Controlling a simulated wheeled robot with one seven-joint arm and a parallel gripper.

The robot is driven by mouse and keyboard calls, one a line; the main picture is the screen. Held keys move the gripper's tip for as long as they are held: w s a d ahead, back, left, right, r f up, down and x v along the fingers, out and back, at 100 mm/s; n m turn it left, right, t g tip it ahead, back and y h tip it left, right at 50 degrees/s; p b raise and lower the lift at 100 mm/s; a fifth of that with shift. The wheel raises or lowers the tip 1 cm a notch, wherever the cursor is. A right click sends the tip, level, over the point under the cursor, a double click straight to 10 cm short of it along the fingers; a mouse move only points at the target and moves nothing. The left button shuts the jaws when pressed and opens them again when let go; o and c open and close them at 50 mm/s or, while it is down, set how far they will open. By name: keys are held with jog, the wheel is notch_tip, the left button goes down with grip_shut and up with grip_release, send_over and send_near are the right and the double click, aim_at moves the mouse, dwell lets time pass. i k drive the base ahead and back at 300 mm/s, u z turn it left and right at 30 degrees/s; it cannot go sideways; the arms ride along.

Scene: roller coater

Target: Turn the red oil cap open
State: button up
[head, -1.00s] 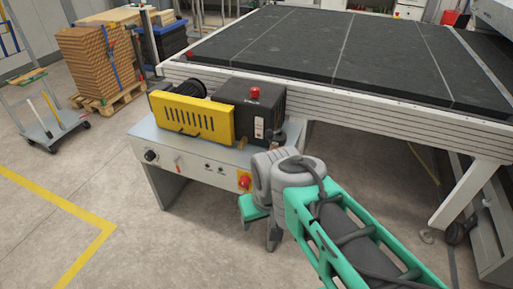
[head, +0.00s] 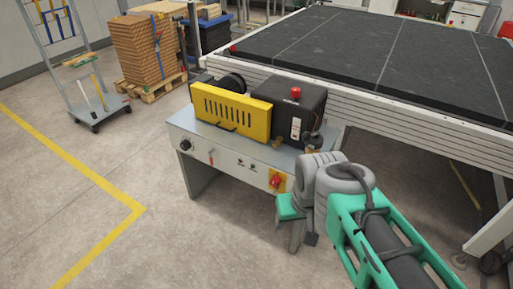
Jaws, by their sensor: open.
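The red oil cap (head: 295,92) sits on top of the black pump housing (head: 297,115), which stands on a grey cabinet beside the large table. My gripper (head: 298,238) hangs pointing down in front of the cabinet's right end, well below and apart from the cap. It is open and seems empty, though the gap between its fingers is hard to see. Part of the cabinet's right end is hidden behind my wrist. The cap is in clear view.
A yellow guard (head: 232,114) covers the pump's left part. The cabinet (head: 225,152) has a red knob (head: 276,181) near my gripper. The black-topped table (head: 400,55) stands close behind. Floor at the left is clear up to a trolley (head: 98,108) and a loaded pallet (head: 150,90).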

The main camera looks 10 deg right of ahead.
aim_at(296, 91)
jog(key=u, duration=0.4)
jog(key=i, duration=1.1)
jog(key=u, duration=0.45)
jog(key=i, duration=1.35)
jog(key=z, duration=0.15)
